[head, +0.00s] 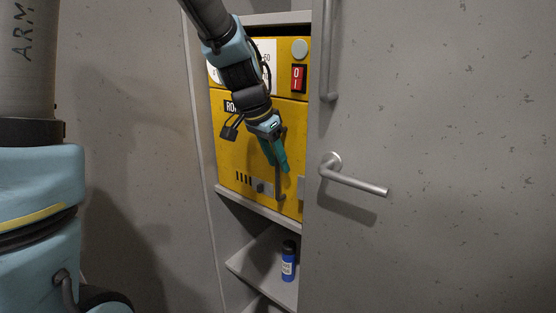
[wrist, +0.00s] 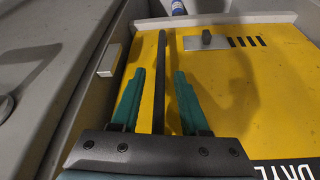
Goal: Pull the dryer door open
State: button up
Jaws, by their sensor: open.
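The yellow dryer door (head: 236,150) is the lower front of a yellow unit in a grey cabinet and looks shut. In the wrist view, the bar (wrist: 160,60) runs between my gripper's teal fingers. My gripper (head: 278,167) is open, with one finger on each side of the bar (wrist: 159,76) and gaps visible. The arm partly hides the upper handle in the head view.
A grey cabinet door with a lever handle (head: 355,182) and a tall bar handle (head: 328,55) stands right of the dryer. A red switch (head: 298,79) sits above the door. A blue bottle (head: 288,264) stands on the shelf below.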

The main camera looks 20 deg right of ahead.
jog(key=shift+d+f, duration=0.15)
jog(key=shift+f, duration=0.4)
grip_shut()
dwell(1.1)
